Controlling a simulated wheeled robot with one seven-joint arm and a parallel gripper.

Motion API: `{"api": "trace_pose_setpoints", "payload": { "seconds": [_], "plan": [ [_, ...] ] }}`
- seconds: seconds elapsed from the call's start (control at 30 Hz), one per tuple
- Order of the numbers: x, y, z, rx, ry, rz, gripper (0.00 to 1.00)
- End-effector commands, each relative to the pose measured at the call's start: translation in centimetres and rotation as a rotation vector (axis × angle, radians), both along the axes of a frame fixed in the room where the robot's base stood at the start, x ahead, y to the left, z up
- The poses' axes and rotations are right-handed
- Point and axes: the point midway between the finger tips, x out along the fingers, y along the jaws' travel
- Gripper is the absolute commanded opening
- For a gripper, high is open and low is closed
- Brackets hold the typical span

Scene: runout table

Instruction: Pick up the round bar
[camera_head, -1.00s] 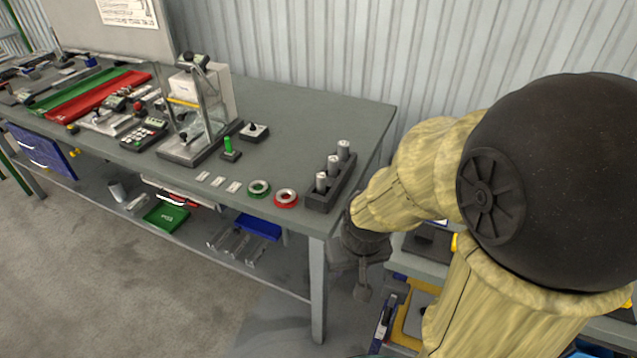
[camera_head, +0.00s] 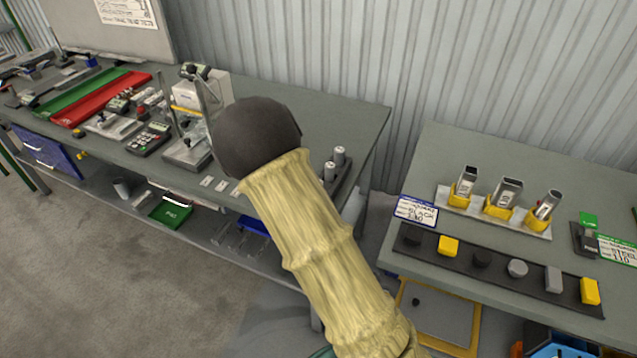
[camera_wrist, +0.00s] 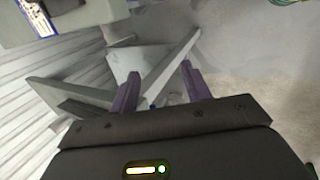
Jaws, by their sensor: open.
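The likely round bar (camera_head: 547,206) is a silver, round-ended piece leaning in the rightmost yellow holder on the right bench. Two squarer silver profiles, a left one (camera_head: 467,182) and a middle one (camera_head: 506,194), stand in the holders beside it. My gripper (camera_wrist: 158,82) shows in the wrist view with two purple fingers apart and nothing held between them. Grey bench framework shows beyond the fingers. The bar is not recognisable in the wrist view. In the head view my arm hides the gripper.
The right bench (camera_head: 455,150) also carries a black strip (camera_head: 420,250) with several black, yellow and grey caps, and a label sign (camera_head: 416,211). The left bench (camera_head: 345,115) holds gauges, trays and grey cylinders (camera_head: 339,156). A gap separates the benches.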

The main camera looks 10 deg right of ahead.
Motion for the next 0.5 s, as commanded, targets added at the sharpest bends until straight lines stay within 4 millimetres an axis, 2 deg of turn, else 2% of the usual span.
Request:
{"api": "trace_pose_setpoints", "payload": {
  "seconds": [0.27, 0.37, 0.5],
  "plan": [
    [2.5, -1.7, 2.2, -0.394, -0.006, 0.489, 0.48],
    [3.8, -1.7, 3.8, -0.553, -0.014, 0.678, 0.48],
    [5.9, -0.7, 6.6, -0.792, -0.029, 0.956, 0.48]
  ]
}}
